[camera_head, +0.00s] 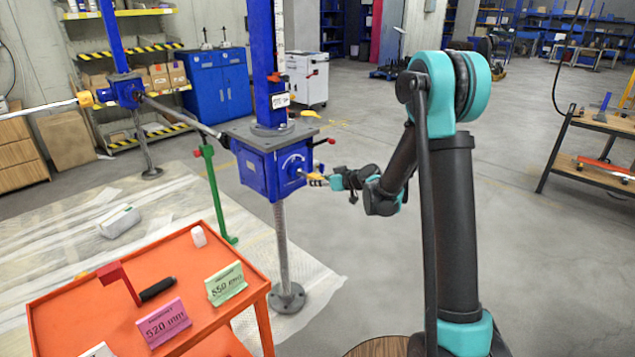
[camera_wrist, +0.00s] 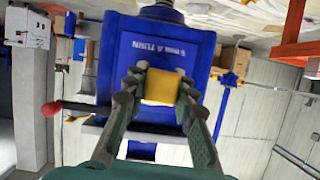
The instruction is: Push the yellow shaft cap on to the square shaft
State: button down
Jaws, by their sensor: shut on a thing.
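The yellow shaft cap (camera_wrist: 161,87) sits between the two fingers of my gripper (camera_wrist: 160,80), which is shut on it in the wrist view. Behind the cap is the face of the blue screw jack gearbox (camera_wrist: 140,50). In the head view the cap (camera_head: 316,178) is a small yellow piece between my gripper (camera_head: 328,180) and the right side of the blue gearbox (camera_head: 262,172). The square shaft is hidden behind the cap and fingers. I cannot tell whether the cap is on the shaft or only close to it.
A red-knobbed lever (camera_wrist: 52,109) sticks out beside the gearbox. An orange cart (camera_head: 213,247) with signs and a crank handle stands front left. A second blue jack (camera_head: 124,90) is joined by a shaft at the left. The floor right of my arm is clear.

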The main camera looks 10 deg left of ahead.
aim_at(313, 176)
jog(key=shift+w+a, duration=0.75)
jog(key=shift+a, duration=0.25)
jog(key=shift+w+a, duration=0.75)
jog(key=shift+a, duration=0.2)
jog(key=c, duration=1.2)
grip_release()
jog(key=shift+o, duration=0.2)
jog(key=shift+d, duration=0.1)
jog(key=v, duration=1.2)
jog(key=shift+s, duration=0.15)
jog(key=s+d+f+m+g+h, duration=0.1)
jog(key=s+d+f+m+h, duration=0.2)
jog(key=s+d, duration=0.5)
jog(key=s+d+f+m+g+h, duration=0.1)
jog(key=s+d+f+m+h, duration=0.2)
jog(key=s+d, duration=0.5)
jog(key=s+d+f+m+g+h, duration=0.1)
jog(key=s+d+f+m+h, duration=0.3)
jog(key=s, duration=1.4)
jog(key=d, duration=0.3)
jog(key=shift+d+g+h, duration=0.4)
